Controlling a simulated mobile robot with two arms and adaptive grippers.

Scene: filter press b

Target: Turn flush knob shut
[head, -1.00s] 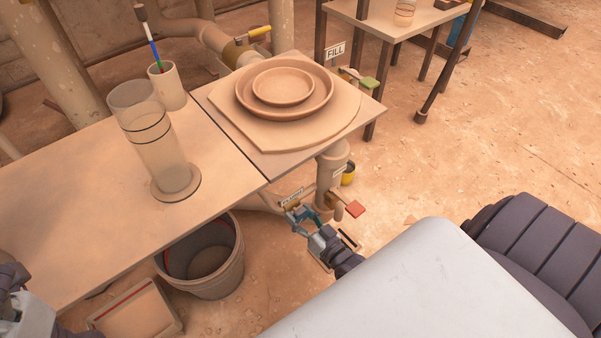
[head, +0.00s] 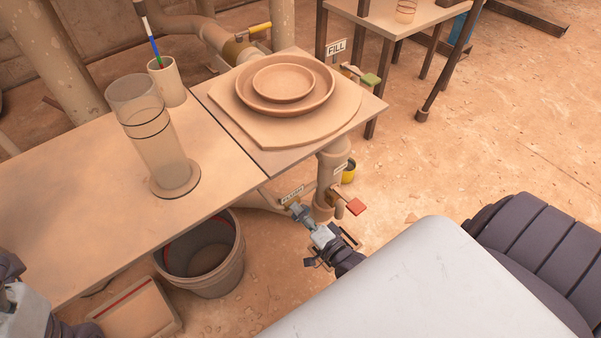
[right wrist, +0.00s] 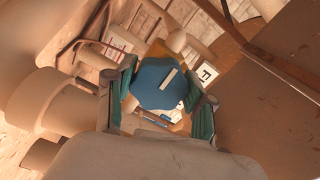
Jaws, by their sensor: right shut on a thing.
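The flush knob (right wrist: 157,84) is a blue, many-sided knob with a pale bar mark, in the middle of the right wrist view. The mark lies slanted in that picture. My right gripper (right wrist: 160,98) has its teal fingers on both sides of the knob and is shut on it. In the head view my right gripper (head: 301,213) is at the low pipe under the table corner, beside the FLUSH label (head: 291,196). The gripper hides the knob there. Only a part of my left arm shows at the lower left; its fingers are out of view.
A red handle (head: 356,206) sits close right of my right gripper. The table (head: 60,190) carries a clear cylinder (head: 160,150) and stacked round dishes (head: 284,85). A bucket (head: 232,262) stands below. A FILL sign (head: 335,48) is farther back.

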